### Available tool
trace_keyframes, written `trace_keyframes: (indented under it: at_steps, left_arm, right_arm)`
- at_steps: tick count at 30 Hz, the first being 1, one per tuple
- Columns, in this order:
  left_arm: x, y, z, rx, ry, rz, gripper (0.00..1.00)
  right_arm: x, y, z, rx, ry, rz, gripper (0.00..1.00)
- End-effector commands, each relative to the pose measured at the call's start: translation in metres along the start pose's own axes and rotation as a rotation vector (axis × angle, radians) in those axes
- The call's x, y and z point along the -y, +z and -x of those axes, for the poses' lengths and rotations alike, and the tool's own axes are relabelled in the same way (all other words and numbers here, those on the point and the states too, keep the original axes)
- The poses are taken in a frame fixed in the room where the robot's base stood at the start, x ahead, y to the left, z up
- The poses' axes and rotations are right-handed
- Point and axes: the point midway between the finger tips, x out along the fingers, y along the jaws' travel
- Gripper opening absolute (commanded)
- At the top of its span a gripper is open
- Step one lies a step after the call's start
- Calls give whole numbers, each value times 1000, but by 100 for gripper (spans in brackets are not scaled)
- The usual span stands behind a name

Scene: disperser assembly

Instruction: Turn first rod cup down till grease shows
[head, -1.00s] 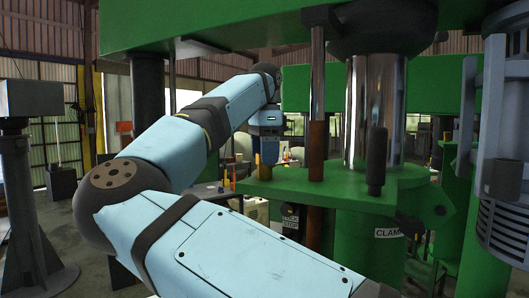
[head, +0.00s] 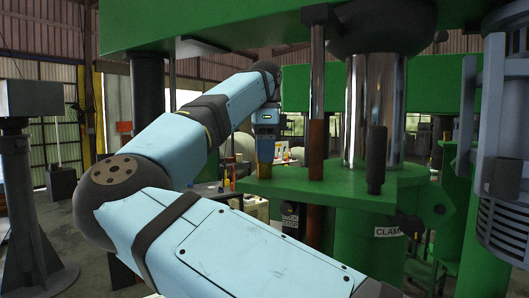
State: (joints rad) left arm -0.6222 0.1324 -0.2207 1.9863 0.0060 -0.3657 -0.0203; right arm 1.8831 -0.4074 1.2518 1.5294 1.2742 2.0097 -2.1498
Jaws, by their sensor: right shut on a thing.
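My right gripper (head: 265,150) hangs from my blue wrist, pointing down at the left end of the green clamp plate (head: 330,187). Its tip is a flat yellow-brown part just above the plate edge. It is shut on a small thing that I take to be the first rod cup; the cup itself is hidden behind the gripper. I see no grease there. A steel rod (head: 317,85) with a brown lower sleeve (head: 316,150) stands upright through the plate to the right of the gripper. My left gripper is not in view.
A thick chrome column (head: 362,100) rises behind a black upright handle (head: 376,160) on the plate. A grey ribbed cylinder (head: 507,160) stands at the far right. A grey pedestal (head: 22,190) stands at the left. The green beam (head: 250,22) spans above.

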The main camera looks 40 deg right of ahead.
Motion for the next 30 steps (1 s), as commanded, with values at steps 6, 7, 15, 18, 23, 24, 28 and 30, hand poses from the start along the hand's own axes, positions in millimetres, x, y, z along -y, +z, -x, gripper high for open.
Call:
trace_keyframes:
  at_steps: [6, 7, 15, 18, 23, 24, 28, 30]
  left_arm:
    - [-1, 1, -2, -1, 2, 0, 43]
    - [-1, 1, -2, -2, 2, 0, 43]
    - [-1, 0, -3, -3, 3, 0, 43]
    - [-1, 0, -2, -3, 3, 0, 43]
    - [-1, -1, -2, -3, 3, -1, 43]
    - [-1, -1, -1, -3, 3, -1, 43]
    - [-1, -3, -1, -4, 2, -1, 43]
    - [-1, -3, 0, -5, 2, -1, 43]
  right_arm:
    - [0, 0, -1, 1, 1, -196, 19]
    - [0, 0, 0, 1, 1, -225, 19]
    - [0, 0, 0, 1, 1, -482, 19]
    - [0, 0, 0, 0, 1, -577, 19]
    - [0, 0, 0, 0, 1, -729, 19]
    - [0, 0, 0, 0, 1, -767, 19]
    - [0, 0, 0, 0, 2, -890, 19]
    - [0, 0, 0, 0, 2, -957, 19]
